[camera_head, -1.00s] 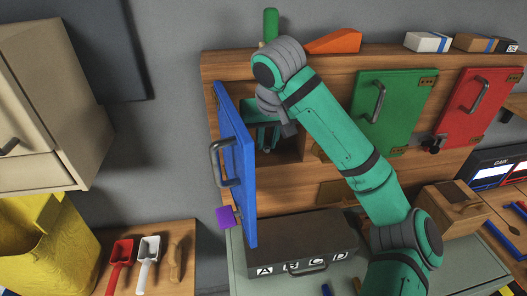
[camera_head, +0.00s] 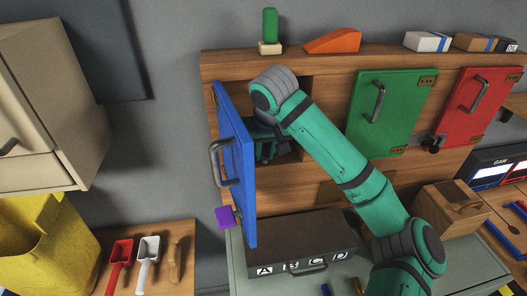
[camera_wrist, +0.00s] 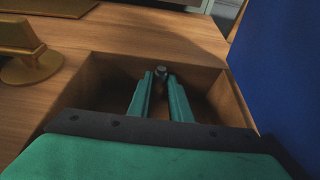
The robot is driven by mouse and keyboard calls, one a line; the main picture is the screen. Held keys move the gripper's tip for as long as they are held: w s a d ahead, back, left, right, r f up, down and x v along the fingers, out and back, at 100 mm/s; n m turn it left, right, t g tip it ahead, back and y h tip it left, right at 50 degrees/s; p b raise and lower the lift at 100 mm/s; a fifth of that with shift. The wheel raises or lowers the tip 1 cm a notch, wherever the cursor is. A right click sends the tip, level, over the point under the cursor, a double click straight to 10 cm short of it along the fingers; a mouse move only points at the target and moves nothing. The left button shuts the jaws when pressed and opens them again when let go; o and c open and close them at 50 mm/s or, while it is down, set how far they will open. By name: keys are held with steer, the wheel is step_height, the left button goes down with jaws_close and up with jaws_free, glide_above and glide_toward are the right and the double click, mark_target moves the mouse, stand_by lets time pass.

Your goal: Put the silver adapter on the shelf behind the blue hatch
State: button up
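The blue hatch (camera_head: 238,165) stands wide open at the left of the wooden cabinet. It also shows at the right of the wrist view (camera_wrist: 287,65). Behind it is an open wooden compartment, the shelf (camera_head: 291,143), whose walls surround my fingers in the wrist view. My gripper (camera_wrist: 161,80) reaches into this compartment. In the head view my gripper (camera_head: 265,150) is partly hidden by my arm and the hatch, and the adapter cannot be made out.
Green (camera_head: 390,112) and red (camera_head: 467,107) hatches are shut to the right. A dark lettered case (camera_head: 300,243) stands below the compartment. A purple piece (camera_head: 224,217) is by the blue hatch's lower edge. An orange wedge (camera_head: 333,41) lies on the cabinet top.

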steer(key=shift+o, duration=1.4)
steer(key=shift+a, duration=0.25)
steer(key=shift+r, duration=0.15)
steer(key=shift+s+r, duration=0.1)
steer(key=shift+r, duration=0.2)
steer(key=v, duration=1.1)
steer(key=shift+d+r, duration=0.2)
steer(key=shift+r, duration=0.05)
